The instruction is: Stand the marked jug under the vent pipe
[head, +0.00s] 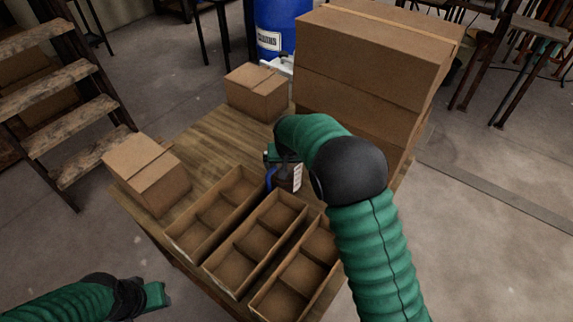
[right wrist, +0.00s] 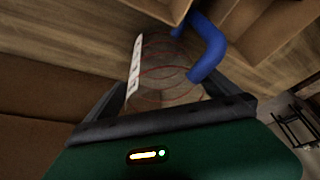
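The jug (head: 284,179) stands on the wooden table, with a white label and a blue handle; my right arm hides part of it. In the right wrist view the jug (right wrist: 166,72) looks clear with red rings, its label on the left and its blue handle at upper right. My right gripper (right wrist: 163,84) has its fingers spread on both sides of the jug; a narrow gap shows by the label side. My left gripper (head: 157,295) is low at the left, off the table; its fingers are not clear. I see no vent pipe.
Open divided boxes (head: 212,217) line the table's front. A closed carton (head: 148,170) stands at the left corner, a small carton (head: 257,92) at the back, and a tall carton stack (head: 372,60) at the back right. A blue barrel (head: 276,22) stands behind. Bare tabletop shows at middle left.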

